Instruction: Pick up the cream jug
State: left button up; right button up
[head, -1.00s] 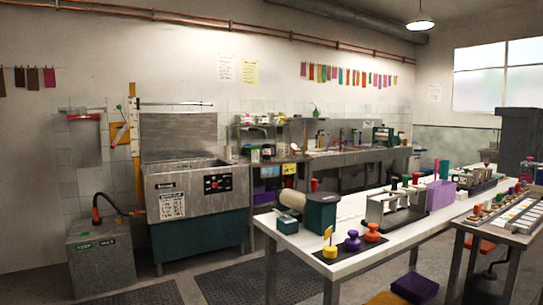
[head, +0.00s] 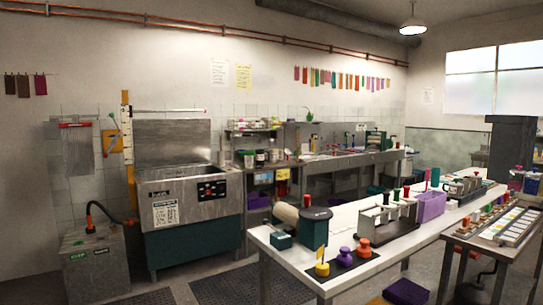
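I cannot make out a cream jug for certain. A cream rounded cylinder (head: 285,214) lies beside a dark green block (head: 315,226) on the white table (head: 352,212), but it looks more like a roll than a jug. Small pale containers (head: 249,158) stand on the far bench by the back wall, too small to identify. Neither of my grippers is in view.
A steel sink unit (head: 188,195) and a grey box (head: 95,262) with an orange-black hose stand at left. Yellow, purple and orange knobbed pieces sit at the table's near end. A side table (head: 490,244) stands at right. Dark floor mats (head: 226,287) lie in front.

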aim_at(274, 153)
jog(key=u, duration=0.65)
jog(key=i, duration=5.6)
jog(key=z, duration=3.2)
jog(key=i, duration=1.15)
jog(key=u, duration=2.1)
